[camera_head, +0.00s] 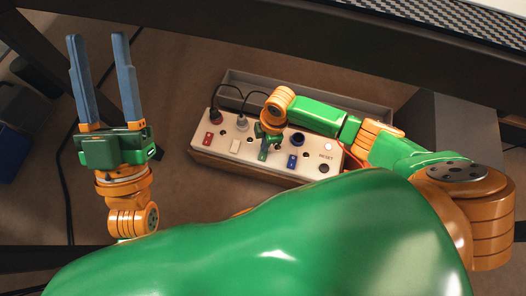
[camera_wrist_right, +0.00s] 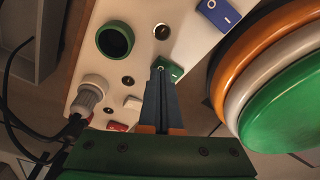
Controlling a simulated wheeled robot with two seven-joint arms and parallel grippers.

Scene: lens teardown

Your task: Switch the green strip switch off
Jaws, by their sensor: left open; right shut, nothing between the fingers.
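The green switch (camera_wrist_right: 174,72) sits on the white face of the power strip (camera_head: 315,172), between a white switch (camera_head: 235,147) and a blue switch (camera_head: 292,161). In the right wrist view my right gripper (camera_wrist_right: 160,72) is shut and empty, its fingertips at the green switch and covering part of it. An O mark shows near the tips. I cannot tell whether they touch or which way the rocker is tilted. In the head view the right gripper mostly hides the area above the switch. My left gripper (camera_head: 96,36) is open and empty, left of the strip.
A red switch (camera_head: 208,139) is at the strip's left end; a round RESET button is at its right. Two plugs with black cables, one white (camera_wrist_right: 92,90), stand in the sockets. A grey tray (camera_head: 355,107) lies behind. A dark beam (camera_head: 330,50) crosses above.

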